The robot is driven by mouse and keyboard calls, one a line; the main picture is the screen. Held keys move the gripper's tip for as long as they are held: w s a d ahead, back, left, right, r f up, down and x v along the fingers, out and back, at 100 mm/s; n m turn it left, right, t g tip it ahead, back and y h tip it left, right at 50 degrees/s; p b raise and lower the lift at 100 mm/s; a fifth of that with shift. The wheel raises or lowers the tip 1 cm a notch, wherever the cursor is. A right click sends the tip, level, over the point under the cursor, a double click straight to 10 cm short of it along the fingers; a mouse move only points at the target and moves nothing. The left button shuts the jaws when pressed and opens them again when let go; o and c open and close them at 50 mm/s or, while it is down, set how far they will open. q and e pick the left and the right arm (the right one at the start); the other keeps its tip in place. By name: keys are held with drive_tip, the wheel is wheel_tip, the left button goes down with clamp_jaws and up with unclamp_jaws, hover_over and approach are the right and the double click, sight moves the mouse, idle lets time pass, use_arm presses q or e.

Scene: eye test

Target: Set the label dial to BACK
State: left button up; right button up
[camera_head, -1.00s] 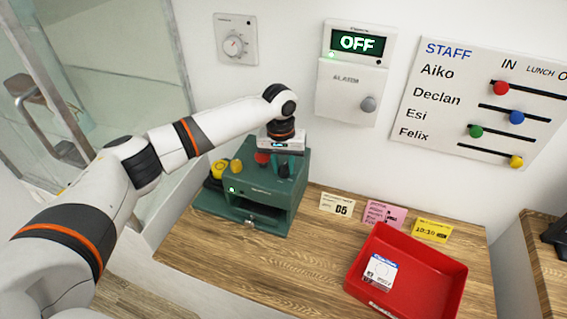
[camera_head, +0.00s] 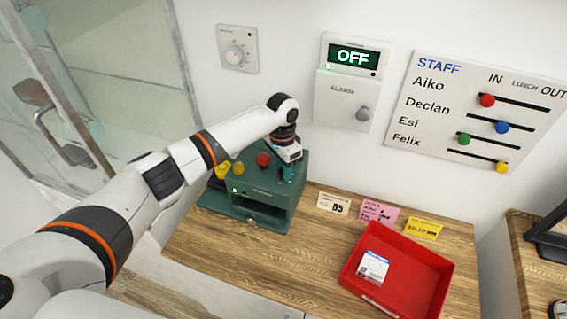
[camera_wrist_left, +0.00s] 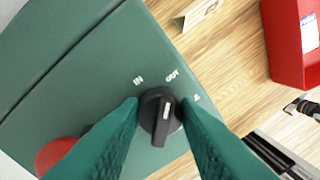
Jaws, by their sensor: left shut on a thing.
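The label dial (camera_wrist_left: 160,116) is a black round knob with a white pointer line, on top of a green machine (camera_head: 262,211). In the left wrist view the words IN and OUT are printed beside it. A further label is mostly hidden by a finger. The pointer line points roughly toward OUT. My left gripper (camera_wrist_left: 160,119) is shut on the dial, one teal finger on each side. In the head view my left gripper (camera_head: 287,172) is over the machine's right part and largely hides the dial. My right gripper does not show.
A red button (camera_head: 263,160) and a yellow knob (camera_head: 238,168) are left of my gripper on the machine. A red tray (camera_head: 420,291) holding a white box (camera_head: 374,266) stands at right. Small cards (camera_head: 378,212) stand behind the tray. The wooden counter between is clear.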

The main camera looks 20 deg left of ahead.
use_arm(q)
drive_tip(key=m, duration=0.2)
drive_tip(key=shift+r+m, duration=0.1)
drive_tip(key=shift+m, duration=0.3)
drive_tip(key=m+p, duration=0.1)
drive_tip(key=m, duration=0.2)
drive_tip(key=shift+m, duration=0.3)
drive_tip(key=m, duration=0.6)
drive_tip(key=shift+d+y, duration=0.1)
drive_tip(key=shift+y, duration=0.2)
drive_tip(key=m, duration=0.7)
drive_tip(key=shift+m, duration=0.3)
drive_tip(key=m, duration=0.6)
drive_tip(key=shift+m, duration=0.4)
drive_tip(key=o, duration=0.7)
drive_tip(key=shift+s, duration=0.15)
